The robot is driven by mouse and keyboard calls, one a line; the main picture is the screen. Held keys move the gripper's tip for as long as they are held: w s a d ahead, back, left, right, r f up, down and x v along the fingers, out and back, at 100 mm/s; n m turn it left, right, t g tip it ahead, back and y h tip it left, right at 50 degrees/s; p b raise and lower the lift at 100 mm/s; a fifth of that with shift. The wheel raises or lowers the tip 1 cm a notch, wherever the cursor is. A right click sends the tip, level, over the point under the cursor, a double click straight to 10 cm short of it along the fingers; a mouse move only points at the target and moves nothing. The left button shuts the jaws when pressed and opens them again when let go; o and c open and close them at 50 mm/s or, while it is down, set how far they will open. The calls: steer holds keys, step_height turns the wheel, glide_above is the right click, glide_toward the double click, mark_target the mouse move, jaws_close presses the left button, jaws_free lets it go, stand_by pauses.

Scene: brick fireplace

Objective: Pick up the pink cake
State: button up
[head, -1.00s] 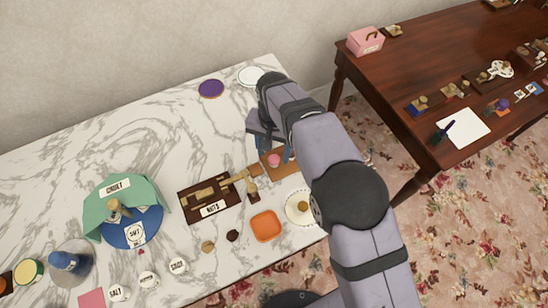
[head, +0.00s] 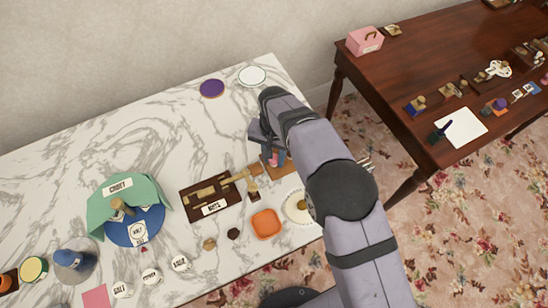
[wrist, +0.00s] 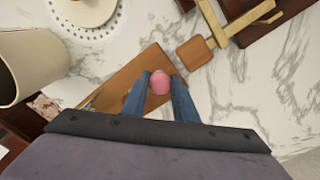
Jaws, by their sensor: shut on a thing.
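The pink cake (wrist: 160,86) is small and rounded. In the wrist view it sits between the two blue fingers of my gripper (wrist: 160,90), which is shut on it. In the head view the cake (head: 274,161) shows at the fingertips, partly hidden by my arm. It is over a brown wooden board (wrist: 134,76); I cannot tell whether it touches the board.
A brown nuts tray (head: 190,205) with wooden pieces lies left of the board. An orange dish (head: 266,223) and a pale plate with a perforated rim (wrist: 113,32) are near. A purple disc (head: 212,88) and white plate (head: 252,75) lie at the back.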

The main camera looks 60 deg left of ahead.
steer(key=shift+r, duration=0.1)
step_height(320, 180, up, 10)
steer(key=b, duration=0.3)
